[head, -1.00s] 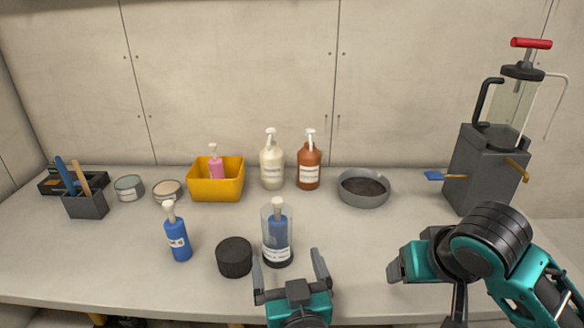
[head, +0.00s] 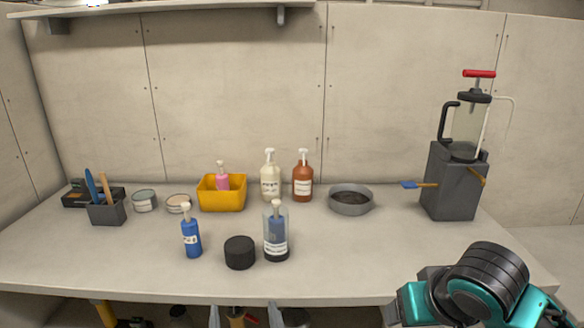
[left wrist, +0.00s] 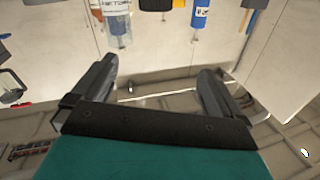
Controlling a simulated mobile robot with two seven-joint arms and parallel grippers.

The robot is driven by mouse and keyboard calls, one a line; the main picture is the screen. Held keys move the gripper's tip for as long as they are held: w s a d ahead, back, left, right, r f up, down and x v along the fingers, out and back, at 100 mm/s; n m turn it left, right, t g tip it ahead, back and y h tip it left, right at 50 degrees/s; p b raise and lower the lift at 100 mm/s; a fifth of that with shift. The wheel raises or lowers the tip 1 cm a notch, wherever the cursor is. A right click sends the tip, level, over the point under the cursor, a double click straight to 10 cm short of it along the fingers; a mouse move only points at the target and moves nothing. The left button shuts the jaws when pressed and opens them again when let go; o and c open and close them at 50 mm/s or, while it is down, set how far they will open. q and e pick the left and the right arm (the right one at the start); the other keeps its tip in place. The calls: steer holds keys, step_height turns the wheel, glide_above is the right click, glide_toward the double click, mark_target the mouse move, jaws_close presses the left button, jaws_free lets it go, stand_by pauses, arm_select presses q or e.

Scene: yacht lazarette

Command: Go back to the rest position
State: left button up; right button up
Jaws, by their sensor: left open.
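My left gripper (head: 244,316) shows only as two fingertips at the bottom edge of the head view, in front of the bench's front edge. In the left wrist view it (left wrist: 155,80) is open, with nothing between its fingers. My right arm (head: 480,290) comes in at the lower right of the head view; its gripper cannot be made out. The bench (head: 330,265) carries a clear-sleeved pump bottle (head: 276,243), a black round piece (head: 239,253) and a blue pump bottle (head: 191,238) near its front, all upright and apart from my gripper.
Behind stand a yellow bin (head: 222,198) holding a pink bottle, a cream bottle (head: 270,180), a brown bottle (head: 302,184) and a grey pan (head: 350,202). A tall grey pump unit (head: 452,180) stands at right, a tool holder (head: 107,213) at left. Items show below the bench.

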arm_select(q)
steer(key=a+f+m+t+y, duration=0.1)
steer(key=a+f+m, duration=0.25)
steer(key=a, duration=1.15)
steer(key=s+a+f+m+g+h, duration=0.3)
steer(key=s+f+g, duration=0.45)
steer(key=f, duration=0.45)
steer(key=s+a+m+g+h, duration=0.15)
steer(key=s+h, duration=0.25)
steer(key=s, duration=0.4)
arm_select(e)
steer(key=s+a+f+n+t+y, duration=0.1)
steer(key=a+f+t+y, duration=0.2)
steer(key=f, duration=1.1)
arm_select(q)
steer(key=d+n+t, duration=0.1)
steer(key=d+n, duration=0.3)
steer(key=d, duration=0.6)
steer(key=shift+f+n, duration=0.2)
steer(key=shift+n, duration=0.1)
arm_select(e)
steer(key=s+d+f+n+t+h, duration=0.1)
steer(key=s+f, duration=0.7)
steer(key=s, duration=0.1)
steer(key=shift+s+d+f+n+t, duration=0.3)
steer(key=shift+s+f+t, duration=0.05)
steer(key=shift+t, duration=0.05)
